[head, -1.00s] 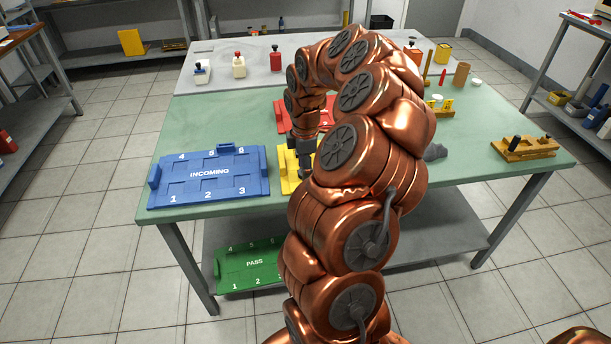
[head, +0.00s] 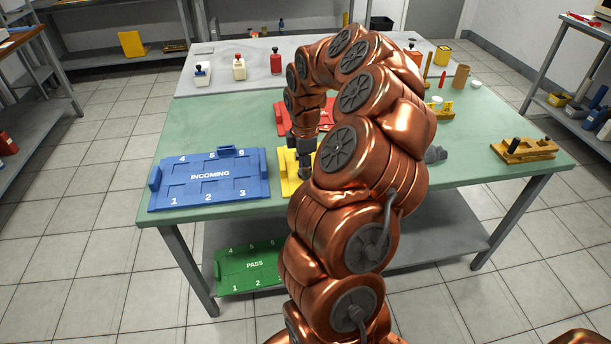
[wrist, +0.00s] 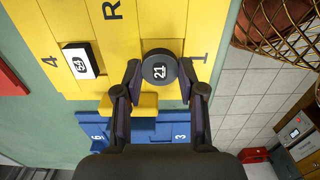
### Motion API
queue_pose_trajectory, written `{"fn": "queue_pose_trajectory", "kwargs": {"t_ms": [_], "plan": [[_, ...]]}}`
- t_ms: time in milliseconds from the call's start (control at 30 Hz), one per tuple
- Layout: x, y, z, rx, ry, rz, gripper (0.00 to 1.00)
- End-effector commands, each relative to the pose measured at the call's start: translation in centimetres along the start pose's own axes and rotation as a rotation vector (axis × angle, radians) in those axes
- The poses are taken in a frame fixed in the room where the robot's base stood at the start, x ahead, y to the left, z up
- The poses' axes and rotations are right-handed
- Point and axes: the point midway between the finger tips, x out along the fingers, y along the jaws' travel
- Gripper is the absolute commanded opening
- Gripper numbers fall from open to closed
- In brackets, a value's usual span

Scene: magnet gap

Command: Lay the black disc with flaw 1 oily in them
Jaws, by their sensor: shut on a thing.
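My gripper (wrist: 160,72) is shut on a black disc (wrist: 159,64) with a white number label that looks like 21. It holds the disc over the yellow tray (wrist: 124,45), near the printed 1. I cannot tell whether the disc touches the tray. A white block (wrist: 82,61) with a black number label lies in the slot by the printed 4. In the head view my gripper (head: 304,174) is at the yellow tray (head: 287,172), and my arm hides much of that tray and the disc.
A blue INCOMING tray (head: 209,188) lies left of the yellow tray. A red tray (head: 288,118) lies behind it, partly hidden by my arm. A green PASS tray (head: 254,281) is on the lower shelf. Bottles (head: 239,69) stand at the back. A wooden fixture (head: 524,150) sits far right.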

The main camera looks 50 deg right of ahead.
Motion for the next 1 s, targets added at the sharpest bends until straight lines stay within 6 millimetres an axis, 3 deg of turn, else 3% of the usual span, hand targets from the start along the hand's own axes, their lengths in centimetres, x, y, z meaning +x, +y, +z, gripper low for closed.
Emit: {"fn": "queue_pose_trajectory", "kwargs": {"t_ms": [533, 1000], "plan": [[-3.7, -0.1, 0.0, 0.000, 0.000, -0.002, 0.09], [-4.1, 0.1, -0.7, 0.016, -0.001, -0.002, 0.09]]}}
